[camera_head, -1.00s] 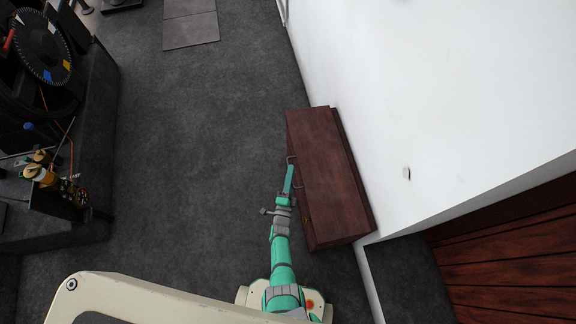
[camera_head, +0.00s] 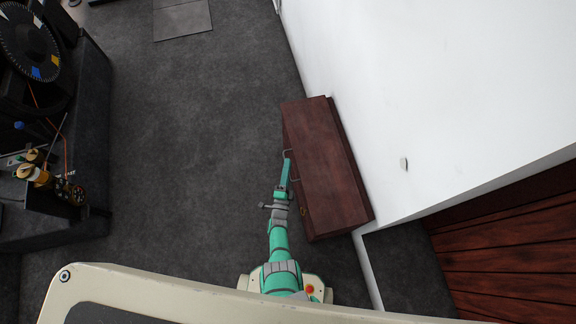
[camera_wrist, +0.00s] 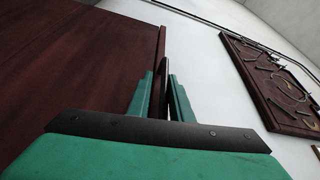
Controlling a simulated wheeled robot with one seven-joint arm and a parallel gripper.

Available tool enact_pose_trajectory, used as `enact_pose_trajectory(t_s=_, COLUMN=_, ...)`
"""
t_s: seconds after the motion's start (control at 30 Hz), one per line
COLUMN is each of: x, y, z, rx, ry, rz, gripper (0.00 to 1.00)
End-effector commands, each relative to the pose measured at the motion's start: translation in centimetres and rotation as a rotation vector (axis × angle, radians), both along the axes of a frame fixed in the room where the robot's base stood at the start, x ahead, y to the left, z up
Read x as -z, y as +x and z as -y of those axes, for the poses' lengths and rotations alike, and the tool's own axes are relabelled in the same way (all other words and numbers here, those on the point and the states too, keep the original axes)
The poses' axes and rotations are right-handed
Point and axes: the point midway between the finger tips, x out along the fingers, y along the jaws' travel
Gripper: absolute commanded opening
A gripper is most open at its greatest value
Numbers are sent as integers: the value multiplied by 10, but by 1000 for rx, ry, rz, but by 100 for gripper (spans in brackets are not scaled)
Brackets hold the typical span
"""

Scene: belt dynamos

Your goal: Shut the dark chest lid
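The dark chest (camera_head: 327,170) is a long red-brown wooden box against the white wall in the head view. Its broad face shows, and no inside is visible; I cannot tell how far its lid stands open. A thin grey handle (camera_head: 294,180) sits along its left edge. My gripper (camera_head: 287,164) is at that handle. In the wrist view the dark wood panel (camera_wrist: 75,55) fills the left side. My gripper's green fingers (camera_wrist: 162,92) stand apart there, with a dark bar (camera_wrist: 166,75) between them. Contact with the bar is unclear.
The white wall (camera_head: 430,80) runs close along the chest's right side. Grey floor (camera_head: 200,140) is open to the left. A dark bench (camera_head: 90,130) with machinery stands at far left. A wall board with metal pieces (camera_wrist: 280,85) hangs at right in the wrist view.

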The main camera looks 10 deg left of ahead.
Motion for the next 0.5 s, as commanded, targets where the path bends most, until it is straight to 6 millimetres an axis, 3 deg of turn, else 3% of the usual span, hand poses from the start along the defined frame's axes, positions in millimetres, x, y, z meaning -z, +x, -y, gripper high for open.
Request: enact_pose_trajectory(t_s=0.5, x=-1, y=-5, z=2, rx=1, ry=-3, rz=5, gripper=17)
